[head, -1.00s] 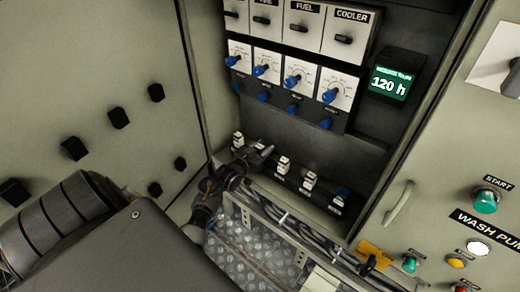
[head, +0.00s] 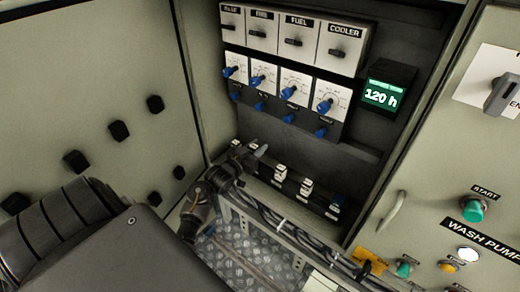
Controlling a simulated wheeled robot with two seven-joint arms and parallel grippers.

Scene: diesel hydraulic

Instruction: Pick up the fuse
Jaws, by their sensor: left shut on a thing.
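Small white-topped fuses stand in a row on a dark strip at the foot of the open cabinet; two clear ones are a fuse (head: 280,172) and another to its right (head: 306,187). My left gripper (head: 257,152) reaches in from the left to this row, between the leftmost white-topped piece (head: 236,144) and the fuse to its right. It is shut on what appears to be a fuse, mostly hidden by the fingers. I cannot tell whether that fuse is clear of its seat. My right gripper is not in view.
Blue-knobbed dials (head: 293,88) and a display reading 120 h (head: 387,94) sit above. A cable tray (head: 285,230) runs in front. A cabinet door handle (head: 393,212) is at the right.

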